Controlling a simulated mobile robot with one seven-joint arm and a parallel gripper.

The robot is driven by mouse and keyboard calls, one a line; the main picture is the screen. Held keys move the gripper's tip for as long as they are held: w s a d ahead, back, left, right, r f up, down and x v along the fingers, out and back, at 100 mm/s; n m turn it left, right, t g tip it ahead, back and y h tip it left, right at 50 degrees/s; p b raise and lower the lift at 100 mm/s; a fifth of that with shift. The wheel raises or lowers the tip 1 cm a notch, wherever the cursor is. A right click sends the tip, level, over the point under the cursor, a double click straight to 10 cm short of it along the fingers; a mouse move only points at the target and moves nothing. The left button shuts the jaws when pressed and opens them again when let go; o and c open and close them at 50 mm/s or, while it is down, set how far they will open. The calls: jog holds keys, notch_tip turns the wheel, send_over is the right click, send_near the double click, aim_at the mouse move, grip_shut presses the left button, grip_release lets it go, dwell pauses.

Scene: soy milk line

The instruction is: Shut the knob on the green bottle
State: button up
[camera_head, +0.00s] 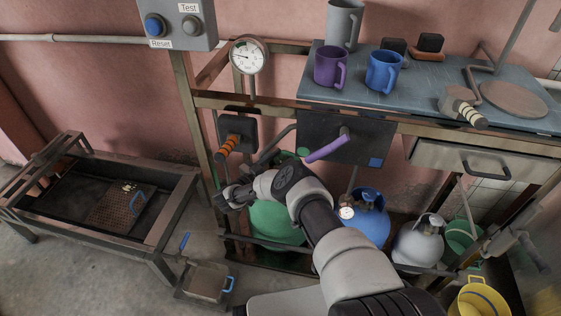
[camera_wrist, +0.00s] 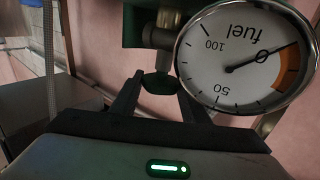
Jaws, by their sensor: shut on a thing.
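The green bottle (camera_head: 272,222) stands on the floor under the bench, its top hidden behind my arm in the head view. In the wrist view a small dark green knob (camera_wrist: 160,82) sits at the end of a metal valve stem. My gripper (camera_wrist: 157,92) has one finger on each side of this knob and is shut on it. A round fuel gauge (camera_wrist: 247,55) is right beside the right finger. In the head view my gripper (camera_head: 232,196) is at the upper left of the green bottle, and its fingertips are hard to make out.
A blue bottle (camera_head: 368,215) and a grey bottle (camera_head: 418,243) stand to the right. A lever with an orange-striped grip (camera_head: 230,143) and a purple handle (camera_head: 326,149) jut out above my arm. A metal trough (camera_head: 165,233) stands at left.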

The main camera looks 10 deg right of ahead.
jog(key=shift+g, duration=0.3)
jog(key=o, duration=1)
